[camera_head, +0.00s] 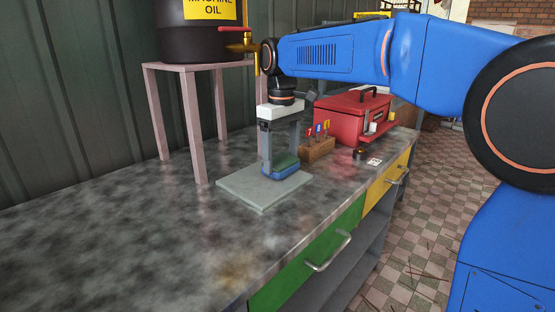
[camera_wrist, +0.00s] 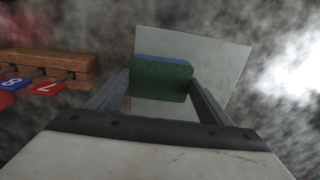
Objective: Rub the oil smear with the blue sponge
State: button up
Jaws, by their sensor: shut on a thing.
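The blue sponge (camera_head: 280,171) has a dark green top layer and sits over a light grey square plate (camera_head: 250,192) on the bench. In the wrist view the sponge (camera_wrist: 161,80) lies between my two fingers, green face toward the camera. My gripper (camera_head: 282,166) points down and is shut on the sponge. I cannot tell whether the sponge still touches the plate. The oil smear (camera_head: 235,271) is a brownish-yellow stain near the bench's front edge, above the green drawer. It is not in the wrist view.
A wooden block (camera_head: 318,149) holding several tools with coloured tags stands behind the plate. A red toolbox (camera_head: 352,117) is farther back. A pink stand (camera_head: 187,110) carries a machine oil drum (camera_head: 205,38) at the left. The bench between plate and smear is clear.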

aim_at(283, 161)
jog(key=shift+d, duration=0.15)
jog(key=shift+r, duration=0.1)
jog(key=shift+d+r, duration=0.1)
jog(key=shift+r, duration=2.8)
notch_tip(283, 161, up, 3)
jog(key=shift+f, duration=0.1)
jog(key=shift+d, duration=0.15)
